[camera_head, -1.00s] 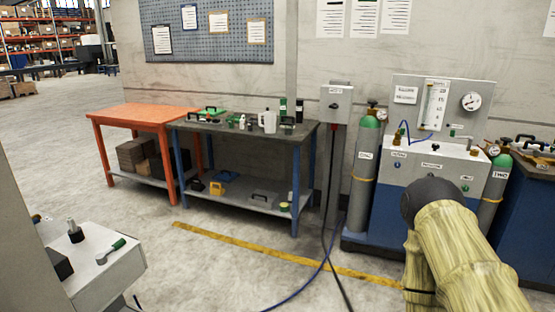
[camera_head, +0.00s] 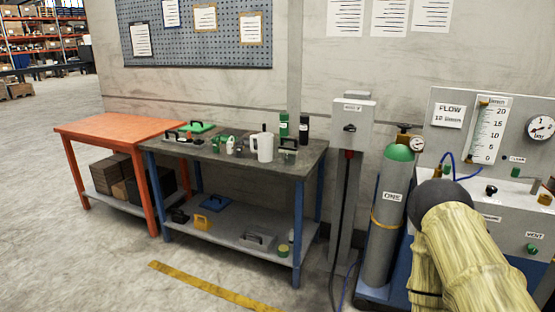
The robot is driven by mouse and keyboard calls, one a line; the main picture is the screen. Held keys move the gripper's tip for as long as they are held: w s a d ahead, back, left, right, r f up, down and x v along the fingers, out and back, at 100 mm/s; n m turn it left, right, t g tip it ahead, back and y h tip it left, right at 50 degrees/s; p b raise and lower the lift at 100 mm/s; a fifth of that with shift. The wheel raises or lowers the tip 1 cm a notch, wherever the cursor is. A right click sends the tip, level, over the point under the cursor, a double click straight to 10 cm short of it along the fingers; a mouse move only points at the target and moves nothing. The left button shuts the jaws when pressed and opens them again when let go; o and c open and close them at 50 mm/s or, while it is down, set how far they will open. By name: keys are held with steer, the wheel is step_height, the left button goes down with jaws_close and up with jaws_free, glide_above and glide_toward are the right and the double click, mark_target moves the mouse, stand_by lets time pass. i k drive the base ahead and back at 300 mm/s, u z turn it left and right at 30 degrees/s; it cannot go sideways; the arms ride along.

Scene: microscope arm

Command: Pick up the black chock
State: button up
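A small black object (camera_head: 180,216), which looks like the black chock, sits on the lower shelf (camera_head: 222,235) of the dark-topped bench, at its left end. It is small in the view and its exact shape is hard to tell. A yellow piece (camera_head: 214,203) of similar size sits just right of it. My arm, in a pale yellow sleeve with a dark rounded end, shows at the lower right, far from the bench. My gripper is not in view, so whether it holds anything is hidden.
An orange table (camera_head: 120,128) adjoins the bench on the left. A blue lidded item (camera_head: 227,205) and a grey handled case (camera_head: 257,238) share the lower shelf. A control post (camera_head: 352,125) and gas cylinder (camera_head: 388,215) stand right of the bench. The floor in front is clear, with a yellow stripe (camera_head: 205,287).

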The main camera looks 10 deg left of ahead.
mark_target(182, 219)
steer(key=i, duration=2.3)
steer(key=u, duration=3.35)
steer(key=i, duration=1.15)
steer(key=z, duration=2.4)
